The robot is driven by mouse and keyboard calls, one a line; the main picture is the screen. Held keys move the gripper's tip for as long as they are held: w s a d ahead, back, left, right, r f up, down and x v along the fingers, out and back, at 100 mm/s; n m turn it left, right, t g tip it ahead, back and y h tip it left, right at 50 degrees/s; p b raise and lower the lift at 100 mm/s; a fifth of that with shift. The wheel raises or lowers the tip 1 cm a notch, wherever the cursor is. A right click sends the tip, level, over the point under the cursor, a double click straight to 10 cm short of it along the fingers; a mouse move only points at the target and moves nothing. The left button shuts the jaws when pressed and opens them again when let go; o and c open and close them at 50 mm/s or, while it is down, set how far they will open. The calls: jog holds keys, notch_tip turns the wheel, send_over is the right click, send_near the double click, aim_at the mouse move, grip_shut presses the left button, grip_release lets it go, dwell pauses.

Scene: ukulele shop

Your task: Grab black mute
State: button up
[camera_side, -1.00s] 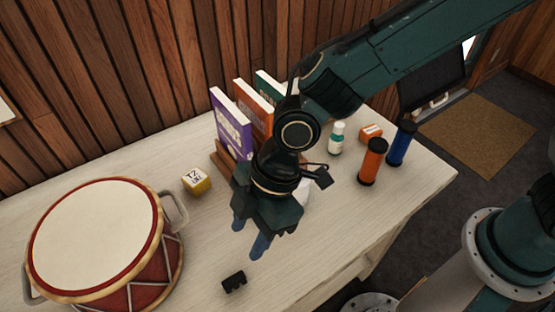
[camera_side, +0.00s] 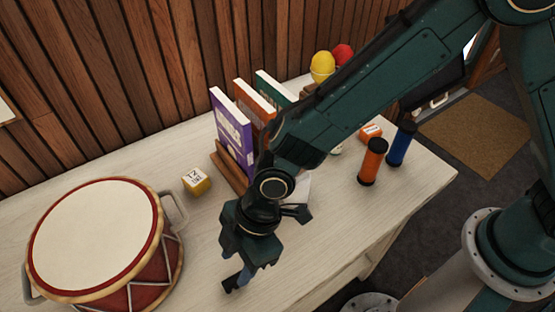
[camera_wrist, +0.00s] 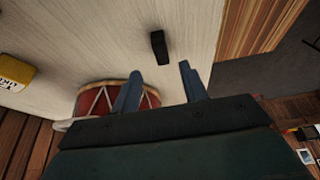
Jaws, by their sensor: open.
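The black mute (camera_side: 230,284) is a small dark block on the pale table near its front edge, partly covered by my gripper in the side view. In the wrist view the mute (camera_wrist: 159,47) lies just beyond the fingertips, roughly between their lines. My gripper (camera_side: 242,277) points down over the table, close above or beside the mute; the exact gap cannot be told. In the wrist view its two blue fingers (camera_wrist: 159,72) are apart with nothing between them.
A red drum (camera_side: 95,240) stands at left. A yellow-and-white cube (camera_side: 196,181) and upright books (camera_side: 232,133) are behind my gripper. Orange (camera_side: 372,162) and blue (camera_side: 401,144) cylinders stand at right. Yellow (camera_side: 322,66) and red (camera_side: 343,54) balls are at the back.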

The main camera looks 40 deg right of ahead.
aim_at(231, 281)
jog(key=shift+a+f, duration=0.1)
jog(key=shift+f, duration=0.25)
jog(key=shift+f, duration=0.1)
jog(key=shift+x, duration=2.5)
jog(key=shift+s, duration=0.2)
grip_shut()
